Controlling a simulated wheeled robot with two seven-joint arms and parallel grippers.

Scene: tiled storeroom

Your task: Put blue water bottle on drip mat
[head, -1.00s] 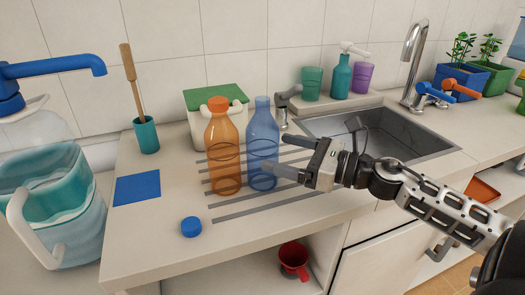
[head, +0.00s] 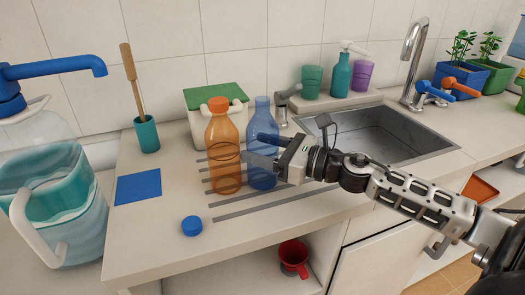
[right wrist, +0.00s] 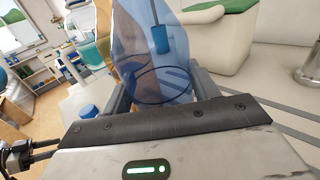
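The translucent blue water bottle (head: 262,118) stands upright on the grooved part of the counter, just right of an orange bottle. My right gripper (head: 256,149) is at the blue bottle's middle height, coming from the right, with one finger on its far side and one on its near side. In the right wrist view the blue bottle (right wrist: 150,55) fills the space between the open fingers; I cannot tell whether they touch it. The flat blue square, which looks like the drip mat (head: 138,187), lies bare at the counter's left. My left gripper is not in view.
The orange bottle (head: 221,150) stands close beside the blue one. A blue cap (head: 191,226) lies in front. A teal cup with a brush (head: 146,134) and a green-lidded box (head: 198,105) stand behind. The sink (head: 400,135) is to the right, a water jug (head: 60,205) far left.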

